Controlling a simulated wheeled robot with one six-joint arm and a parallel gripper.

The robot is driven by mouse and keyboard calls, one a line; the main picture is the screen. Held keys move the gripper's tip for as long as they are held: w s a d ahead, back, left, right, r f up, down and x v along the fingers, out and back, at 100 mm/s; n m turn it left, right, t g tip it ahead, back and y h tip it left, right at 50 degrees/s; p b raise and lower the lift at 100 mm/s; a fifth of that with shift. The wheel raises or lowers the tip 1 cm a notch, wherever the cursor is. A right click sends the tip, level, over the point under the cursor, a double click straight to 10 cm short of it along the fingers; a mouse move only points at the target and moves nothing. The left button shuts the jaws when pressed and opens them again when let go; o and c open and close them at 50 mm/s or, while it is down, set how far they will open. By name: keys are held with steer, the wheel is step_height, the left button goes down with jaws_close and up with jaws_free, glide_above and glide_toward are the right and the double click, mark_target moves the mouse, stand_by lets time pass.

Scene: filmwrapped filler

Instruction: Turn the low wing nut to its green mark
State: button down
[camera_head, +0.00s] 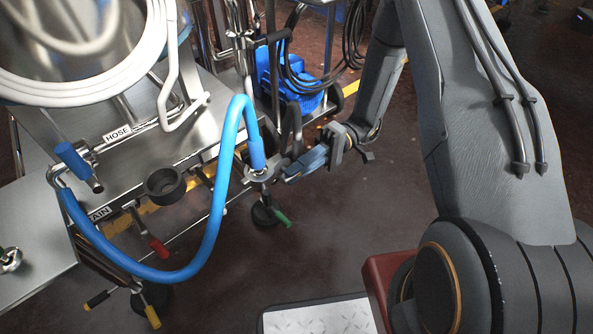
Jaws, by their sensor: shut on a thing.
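A light blue hose (232,135) loops down from the metal machine. Its darker blue end (257,152) meets a round metal clamp (259,174). My gripper (286,172) reaches in from the right with its fingertips at the right side of this clamp. It is shut on a small part there, which appears to be the low wing nut. The fingers mostly hide the nut, and its angle cannot be told. I cannot make out a green mark on it. A green lever (282,217) hangs just below the clamp.
A red-handled valve (157,246), a black round fitting (164,185) and a capped pipe (78,165) are on the left. A blue unit with cables (292,82) stands behind. Dark floor lies open below my gripper.

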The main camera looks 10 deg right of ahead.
steer(key=g+y, duration=0.1)
steer(key=g+y+b, duration=0.1)
steer(key=shift+f+y+b, duration=0.3)
steer(key=shift+f+y, duration=0.1)
stand_by(0.3)
steer(key=c, duration=1.7)
jaws_free()
steer(key=shift+c, duration=0.2)
